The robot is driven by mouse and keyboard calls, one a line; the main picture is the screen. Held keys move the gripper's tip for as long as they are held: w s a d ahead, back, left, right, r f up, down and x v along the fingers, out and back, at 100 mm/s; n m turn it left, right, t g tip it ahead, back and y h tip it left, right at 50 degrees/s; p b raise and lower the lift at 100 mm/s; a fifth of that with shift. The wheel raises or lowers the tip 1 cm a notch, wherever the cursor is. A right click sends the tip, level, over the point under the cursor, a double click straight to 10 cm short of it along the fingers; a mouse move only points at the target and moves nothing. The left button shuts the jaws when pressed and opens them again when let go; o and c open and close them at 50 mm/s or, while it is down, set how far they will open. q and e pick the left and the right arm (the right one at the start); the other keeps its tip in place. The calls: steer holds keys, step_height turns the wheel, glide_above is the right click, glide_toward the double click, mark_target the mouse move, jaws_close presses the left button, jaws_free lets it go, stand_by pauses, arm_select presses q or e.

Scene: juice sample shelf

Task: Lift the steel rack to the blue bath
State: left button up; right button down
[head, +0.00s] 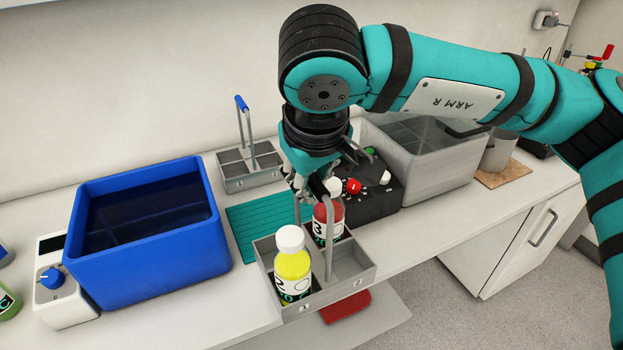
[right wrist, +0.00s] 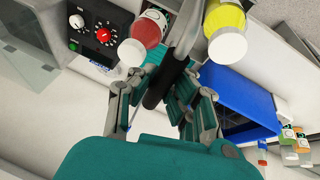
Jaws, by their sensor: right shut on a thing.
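The steel rack (head: 358,262) carries a yellow bottle (head: 292,265) and a red bottle (head: 328,222), both white-capped and upright. My right gripper (head: 318,190) is shut on the rack's top handle. In the right wrist view the dark handle grip (right wrist: 157,88) lies between the fingers (right wrist: 155,98). The rack appears raised at the counter's front edge, but its underside is hidden. The blue bath (head: 165,265) stands to the left of the rack, with dark liquid inside, and its wall also shows in the right wrist view (right wrist: 240,92). My left gripper is out of view.
A second steel rack (head: 232,183) with a blue handle stands at the back. A teal mat (head: 258,232) lies between bath and control box (head: 380,198). A clear tank (head: 440,175) is at right. A white dial unit (head: 70,310) adjoins the bath. A red item (head: 347,306) lies below the held rack.

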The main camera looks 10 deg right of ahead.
step_height(320, 180, up, 12)
steer(key=p, duration=0.7)
stand_by(0.5)
steer(key=w+a+p, duration=0.4)
steer(key=a, duration=0.6)
steer(key=shift+a, duration=0.35)
stand_by(0.4)
steer(key=shift+w+r, duration=0.1)
